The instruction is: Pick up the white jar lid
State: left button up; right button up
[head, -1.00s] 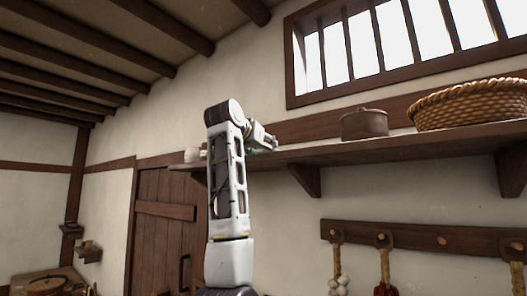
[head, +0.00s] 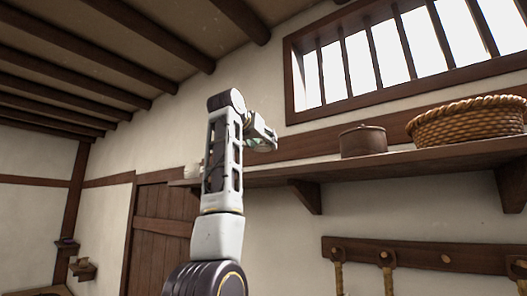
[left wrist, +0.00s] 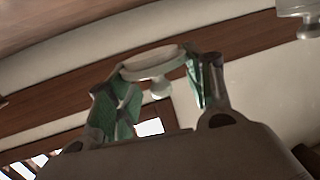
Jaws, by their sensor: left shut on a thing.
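My left gripper (head: 264,138) is raised in front of the wall shelf, near the shelf's left part. In the left wrist view its two green-padded fingers stand on either side of the white jar lid (left wrist: 150,66), a round disc with a small knob. The gripper is shut on the lid, which appears tilted in this view. In the head view the lid cannot be made out at the gripper. My right gripper is not in view.
The wooden shelf (head: 435,158) carries a brown lidded pot (head: 363,141), a wicker basket (head: 467,121) and a small white object (head: 192,170) at its left end. A barred window (head: 395,55) is above, a peg rail (head: 430,254) below. Another white knobbed thing (left wrist: 298,12) shows in the wrist view.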

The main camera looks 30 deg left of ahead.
pick_arm(q)
jog(key=shift+r, duration=1.1)
jog(key=shift+r, duration=0.1)
